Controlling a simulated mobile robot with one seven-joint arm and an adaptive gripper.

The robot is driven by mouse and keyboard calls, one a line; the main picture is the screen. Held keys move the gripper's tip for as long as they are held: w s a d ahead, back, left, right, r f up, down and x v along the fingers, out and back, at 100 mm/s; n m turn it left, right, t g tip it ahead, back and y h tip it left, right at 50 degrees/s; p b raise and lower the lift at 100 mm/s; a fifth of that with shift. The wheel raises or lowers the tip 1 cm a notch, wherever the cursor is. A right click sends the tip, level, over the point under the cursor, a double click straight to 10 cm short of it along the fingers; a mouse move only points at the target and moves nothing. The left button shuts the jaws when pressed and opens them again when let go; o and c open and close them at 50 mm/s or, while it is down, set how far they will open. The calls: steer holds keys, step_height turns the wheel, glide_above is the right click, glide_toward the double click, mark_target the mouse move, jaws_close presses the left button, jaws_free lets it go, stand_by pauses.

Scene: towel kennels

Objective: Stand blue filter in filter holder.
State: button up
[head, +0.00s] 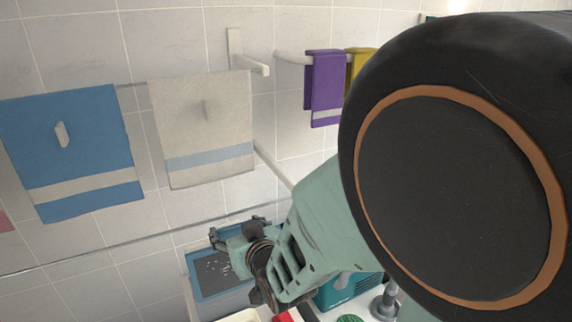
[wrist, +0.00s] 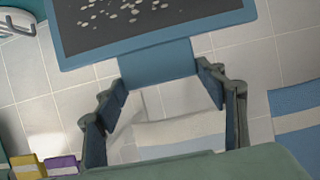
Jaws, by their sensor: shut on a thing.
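The blue filter shows in the wrist view (wrist: 155,27) as a blue frame around a dark panel with pale specks. A blue tab runs from its near edge to between the fingers. My gripper (wrist: 162,80) is shut on this tab. In the head view, my gripper (head: 236,238) is at the lower middle, in front of the tiled wall, and the filter (head: 210,291) shows below it, partly hidden by the gripper and arm. I cannot make out the filter holder for certain in either view.
A blue towel (head: 70,145) and a white towel (head: 200,125) hang on the wall, with purple (head: 323,85) and yellow (head: 354,62) ones further right. A teal box (head: 335,290) and a grey post (head: 386,304) stand at the bottom. My arm hides much of the right side.

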steer(key=b+x, duration=0.3)
steer(key=x, duration=0.4)
steer(key=shift+w+a, duration=0.15)
steer(key=shift+b, duration=0.5)
stand_by(0.3)
stand_by(0.3)
steer(key=shift+f+b, duration=1.45)
steer(key=shift+b, duration=0.4)
steer(key=shift+f, duration=0.15)
steer(key=shift+f+b, duration=0.9)
steer(key=shift+b, duration=0.25)
